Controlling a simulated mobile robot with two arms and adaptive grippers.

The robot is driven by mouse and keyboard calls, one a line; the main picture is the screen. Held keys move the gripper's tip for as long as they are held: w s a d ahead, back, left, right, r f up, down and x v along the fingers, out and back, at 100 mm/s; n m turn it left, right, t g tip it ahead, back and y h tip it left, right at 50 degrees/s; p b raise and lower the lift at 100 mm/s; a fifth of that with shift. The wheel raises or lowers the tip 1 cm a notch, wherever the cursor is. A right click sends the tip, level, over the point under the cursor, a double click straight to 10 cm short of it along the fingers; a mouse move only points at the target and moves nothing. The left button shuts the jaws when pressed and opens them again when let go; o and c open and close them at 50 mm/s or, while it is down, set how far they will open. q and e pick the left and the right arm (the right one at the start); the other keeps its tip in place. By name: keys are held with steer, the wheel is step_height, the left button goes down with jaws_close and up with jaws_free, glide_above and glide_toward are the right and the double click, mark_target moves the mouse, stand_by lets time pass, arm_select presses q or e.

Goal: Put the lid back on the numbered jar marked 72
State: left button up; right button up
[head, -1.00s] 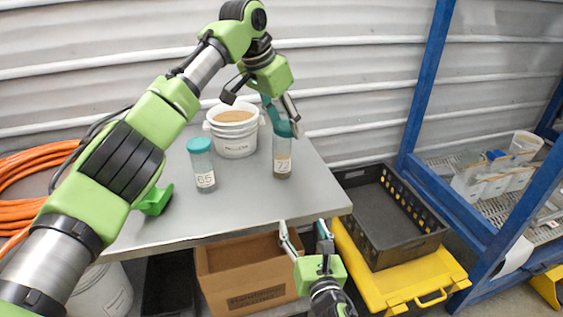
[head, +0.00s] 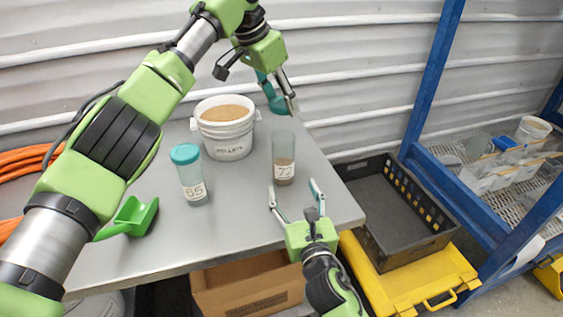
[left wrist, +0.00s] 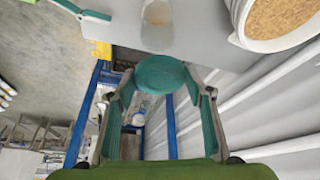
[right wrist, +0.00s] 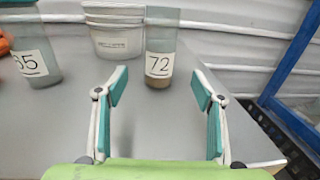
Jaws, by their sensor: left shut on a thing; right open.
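The jar marked 72 (head: 284,160) stands upright and open on the grey table, with brown material in its bottom; it also shows in the right wrist view (right wrist: 160,50). My left gripper (head: 278,97) is shut on a teal lid (head: 276,104), above and behind the jar and apart from it. The lid fills the space between the fingers in the left wrist view (left wrist: 160,75). My right gripper (head: 295,190) is open and empty in front of the jar, with the jar beyond its fingertips in the right wrist view (right wrist: 157,88).
A green scoop (head: 133,217) lies at the left. A black crate (head: 400,215) is right of the table, beside the blue rack (head: 432,85).

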mark_target(286, 169)
arm_select(q)
steer(key=shift+s+d+r, duration=0.1)
steer(key=shift+s+r, duration=0.15)
steer(key=shift+s, duration=0.15)
arm_select(e)
steer(key=shift+s+r, duration=0.15)
steer(key=shift+s, duration=0.1)
arm_select(q)
steer(key=shift+w+f, duration=0.2)
steer(key=shift+w, duration=0.15)
arm_select(e)
steer(key=x, duration=1.1)
steer(key=shift+w, duration=0.2)
arm_select(q)
steer(key=shift+s, duration=0.1)
arm_select(e)
steer(key=shift+w+a, duration=0.15)
steer(key=shift+w, duration=0.35)
steer(key=c, duration=1.7)
arm_select(q)
steer(key=shift+f, duration=2.5)
